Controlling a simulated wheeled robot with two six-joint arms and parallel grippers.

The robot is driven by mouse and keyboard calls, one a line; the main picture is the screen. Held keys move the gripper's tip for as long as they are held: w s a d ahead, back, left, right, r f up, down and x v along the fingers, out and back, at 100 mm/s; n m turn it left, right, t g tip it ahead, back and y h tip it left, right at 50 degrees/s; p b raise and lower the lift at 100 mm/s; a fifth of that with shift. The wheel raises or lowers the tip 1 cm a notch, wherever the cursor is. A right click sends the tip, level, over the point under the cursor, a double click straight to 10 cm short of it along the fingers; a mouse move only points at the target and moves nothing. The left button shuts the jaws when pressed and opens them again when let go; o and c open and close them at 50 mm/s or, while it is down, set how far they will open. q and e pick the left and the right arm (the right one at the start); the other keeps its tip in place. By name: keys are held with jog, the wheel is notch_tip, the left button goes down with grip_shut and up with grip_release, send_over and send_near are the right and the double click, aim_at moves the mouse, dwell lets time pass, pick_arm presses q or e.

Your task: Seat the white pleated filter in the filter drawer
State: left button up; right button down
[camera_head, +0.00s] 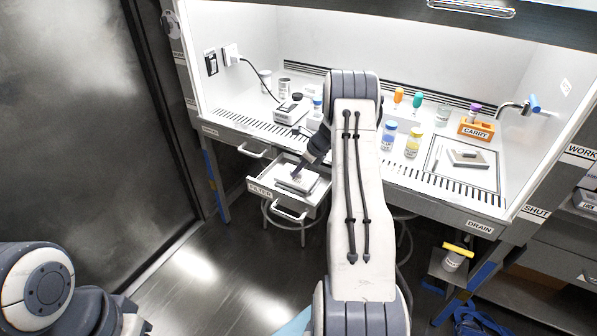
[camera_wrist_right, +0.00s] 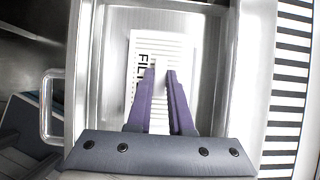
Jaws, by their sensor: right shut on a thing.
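The white pleated filter (camera_head: 299,185) is inside the open filter drawer (camera_head: 262,190) under the left part of the bench. In the right wrist view the filter (camera_wrist_right: 178,48) shows its pleats and part of a black label, with the drawer's metal floor (camera_wrist_right: 112,50) around it. My right gripper (camera_head: 298,175) reaches down into the drawer; its fingers (camera_wrist_right: 160,76) are shut on the filter. I cannot tell whether the filter lies fully flat, as the fingers cover part of it. Only part of my left arm shows at the lower left; its gripper is out of view.
The bench above holds a blue-labelled jar (camera_head: 388,136), a yellow-labelled jar (camera_head: 413,143), an orange carry rack (camera_head: 477,131) and a small flat block (camera_head: 468,157) at the right. The drawer handle (camera_head: 290,215) sticks out in front. A stool stands below the drawer.

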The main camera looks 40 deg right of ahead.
jog(key=shift+f, duration=0.5)
jog(key=c, duration=0.8)
grip_release()
jog(key=shift+f, duration=0.1)
